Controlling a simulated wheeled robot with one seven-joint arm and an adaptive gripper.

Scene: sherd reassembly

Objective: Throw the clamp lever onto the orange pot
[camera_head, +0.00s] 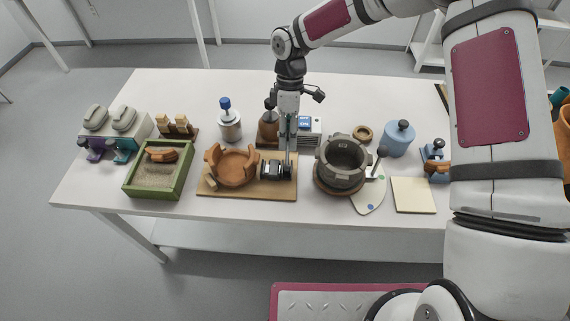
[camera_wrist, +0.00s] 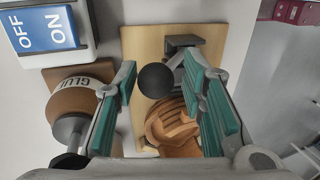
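The orange pot (camera_head: 232,166), with a gapped rim, sits on a wooden board (camera_head: 248,192). A dark clamp (camera_head: 273,171) stands on the board to the right of the pot. In the wrist view, the clamp lever's round black knob (camera_wrist: 154,80) shows between my teal finger pads, in front of the clamp block (camera_wrist: 182,43). The orange pot (camera_wrist: 172,126) shows below the knob. My gripper (camera_head: 288,142) points down above the clamp and is open. I see no clear contact between pads and knob. In the head view my fingers hide much of the lever.
A brown glue pot (camera_wrist: 75,92) stands close beside my left finger in the wrist view, with the ON/OFF switch box (camera_wrist: 42,28) behind. A dark grey pot (camera_head: 343,162) stands right of the board, a green sand tray (camera_head: 160,190) left. Several tools and bottles line the table.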

